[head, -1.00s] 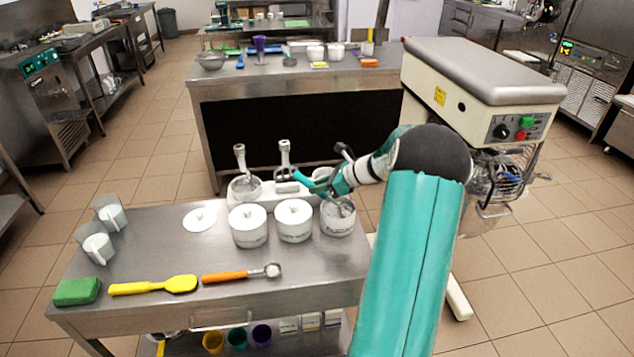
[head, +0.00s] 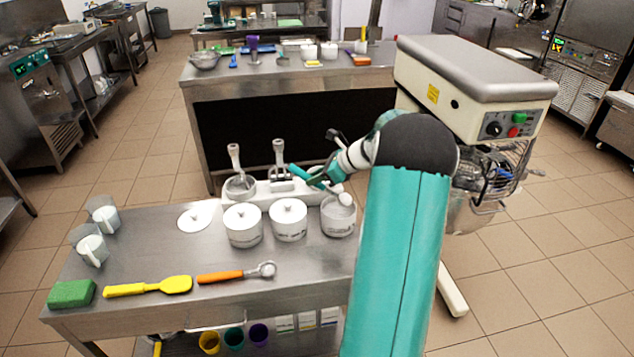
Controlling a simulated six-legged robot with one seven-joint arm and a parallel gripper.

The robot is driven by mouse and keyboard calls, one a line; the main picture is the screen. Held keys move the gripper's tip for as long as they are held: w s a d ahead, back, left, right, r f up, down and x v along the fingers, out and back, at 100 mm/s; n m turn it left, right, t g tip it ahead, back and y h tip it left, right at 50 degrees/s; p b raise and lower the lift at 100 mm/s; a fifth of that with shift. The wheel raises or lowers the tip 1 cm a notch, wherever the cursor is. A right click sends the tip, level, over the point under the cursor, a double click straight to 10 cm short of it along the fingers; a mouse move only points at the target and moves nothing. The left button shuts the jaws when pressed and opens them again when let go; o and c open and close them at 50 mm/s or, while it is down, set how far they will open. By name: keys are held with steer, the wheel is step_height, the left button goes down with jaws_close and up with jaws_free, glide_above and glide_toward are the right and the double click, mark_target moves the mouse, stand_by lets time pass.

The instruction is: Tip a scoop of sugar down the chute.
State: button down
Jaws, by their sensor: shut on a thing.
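My gripper (head: 333,177) is shut on a scoop. A teal piece, seemingly the scoop's handle, sticks out to the left of it. The scoop's bowl end shows a rounded white heap of sugar (head: 345,198), just above the rim of the open white canister (head: 338,226) at the right of the steel table. The jaws are small and partly hidden by the wrist. The mixer (head: 475,85) stands at the right, with a wire guard (head: 515,165) and a steel bowl (head: 468,215) partly behind my arm. I cannot clearly make out the chute.
Two lidded canisters (head: 243,226) stand left of the open one, and a loose lid (head: 195,217) lies beside them. White rack (head: 265,195) with upright tools is behind. Yellow spatula (head: 150,286), orange-handled scoop (head: 237,274), green sponge (head: 72,293) and two jugs lie or stand further left.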

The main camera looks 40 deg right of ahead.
mark_target(307, 174)
steer(key=shift+w+r, duration=0.1)
steer(key=shift+r, duration=0.45)
steer(key=shift+w+a+r+g, duration=0.15)
steer(key=shift+w+a+g, duration=0.3)
steer(key=shift+w+g, duration=0.3)
steer(key=shift+w+a+r+g+h, duration=0.2)
steer(key=shift+w+g+h, duration=0.3)
steer(key=shift+g+h, duration=0.4)
steer(key=shift+s, duration=0.1)
